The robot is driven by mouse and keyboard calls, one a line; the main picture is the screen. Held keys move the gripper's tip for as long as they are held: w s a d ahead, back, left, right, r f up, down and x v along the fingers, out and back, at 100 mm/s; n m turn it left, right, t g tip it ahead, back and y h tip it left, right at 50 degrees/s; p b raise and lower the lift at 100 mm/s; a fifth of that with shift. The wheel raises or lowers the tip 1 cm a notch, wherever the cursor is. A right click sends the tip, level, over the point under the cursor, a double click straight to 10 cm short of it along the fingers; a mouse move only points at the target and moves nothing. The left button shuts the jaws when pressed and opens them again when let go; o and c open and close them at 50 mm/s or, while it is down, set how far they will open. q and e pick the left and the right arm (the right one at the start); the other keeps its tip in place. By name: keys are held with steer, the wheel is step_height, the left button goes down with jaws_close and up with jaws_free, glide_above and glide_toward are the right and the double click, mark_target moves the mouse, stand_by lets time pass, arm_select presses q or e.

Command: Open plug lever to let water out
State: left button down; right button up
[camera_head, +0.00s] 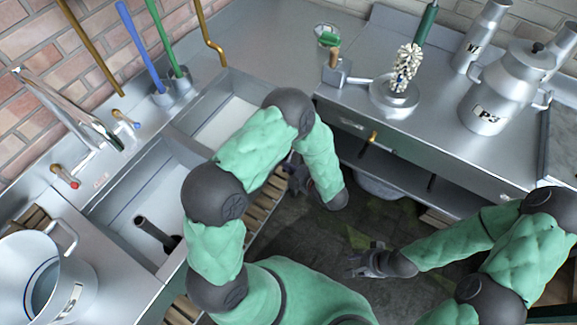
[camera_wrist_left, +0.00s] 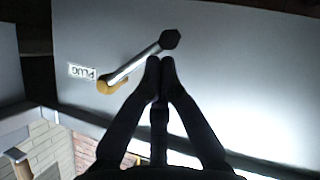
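The plug lever (camera_wrist_left: 138,65) shows in the left wrist view as a slanted silver rod with a dark knob at its upper end and a brass base at its lower end. It is on a plain metal panel beside an upside-down "PLUG" label (camera_wrist_left: 82,72). My left gripper (camera_wrist_left: 160,62) has its fingertips together just below the knob end. I cannot tell whether they touch the rod. In the head view my left gripper (camera_head: 297,175) is in front of the sink (camera_head: 190,122), partly hidden by my arm, and the lever is hidden. My right gripper (camera_head: 362,262) is over the floor, its fingers unclear.
The sink has two basins; the nearer one holds a dark upright pipe (camera_head: 157,233). A metal bucket (camera_head: 78,290) stands at the lower left. The floor (camera_head: 330,235) around my right gripper is clear.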

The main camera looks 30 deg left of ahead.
arm_select(q)
steer(key=shift+n+t, duration=0.3)
steer(key=shift+w+d+f, duration=0.1)
steer(key=shift+w+f, duration=0.75)
steer(key=shift+f, duration=0.15)
steer(key=shift+w+d+f, duration=0.1)
steer(key=shift+w+f, duration=0.7)
steer(key=shift+f, duration=0.2)
arm_select(e)
steer(key=shift+f, duration=0.35)
arm_select(q)
steer(key=shift+w, duration=0.15)
steer(key=shift+a, duration=0.1)
